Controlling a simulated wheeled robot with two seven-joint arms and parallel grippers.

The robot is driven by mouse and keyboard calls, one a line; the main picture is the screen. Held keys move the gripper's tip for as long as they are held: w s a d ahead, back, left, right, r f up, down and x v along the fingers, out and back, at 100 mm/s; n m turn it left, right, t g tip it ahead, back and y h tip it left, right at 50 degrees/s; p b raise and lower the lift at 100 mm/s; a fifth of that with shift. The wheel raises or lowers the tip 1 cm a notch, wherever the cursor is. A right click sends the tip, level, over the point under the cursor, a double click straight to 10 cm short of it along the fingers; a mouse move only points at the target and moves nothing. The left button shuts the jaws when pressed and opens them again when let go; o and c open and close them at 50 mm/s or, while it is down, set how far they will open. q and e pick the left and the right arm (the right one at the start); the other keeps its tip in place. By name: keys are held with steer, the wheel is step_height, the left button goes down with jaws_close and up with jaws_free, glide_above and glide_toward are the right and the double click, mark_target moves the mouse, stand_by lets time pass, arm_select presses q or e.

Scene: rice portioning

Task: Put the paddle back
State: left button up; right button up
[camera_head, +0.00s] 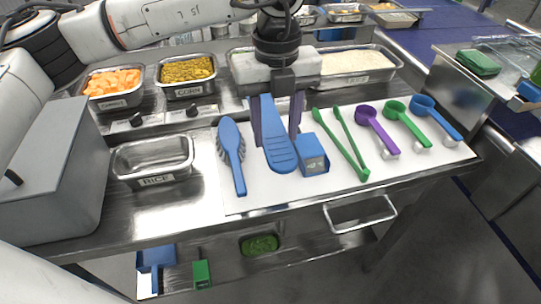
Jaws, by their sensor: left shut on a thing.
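My left gripper (276,122) comes down from above over the white mat (375,163). It is shut on the blue paddle (279,150), whose ridged end points toward the front. The paddle is over the mat, between a blue brush (231,148) on the left and a blue block-like tool (314,160) on the right. I cannot tell whether the paddle touches the mat. The upper end of the paddle is partly hidden by the gripper. My right gripper is not in view.
Green tongs (351,146), a purple scoop (376,128), a green scoop (405,122) and a blue scoop (435,116) lie right of the paddle. An empty tray labelled RICE (153,180) stands left. Carrot (113,107), corn (188,95) and a pale-filled tray (352,82) stand behind.

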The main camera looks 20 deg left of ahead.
arm_select(q)
step_height(320, 180, down, 9)
steer(key=shift+r+p, duration=0.1)
steer(key=shift+p, duration=0.35)
steer(key=o, duration=1)
steer(key=shift+o, duration=0.2)
step_height(320, 180, up, 12)
steer(key=shift+b, duration=0.5)
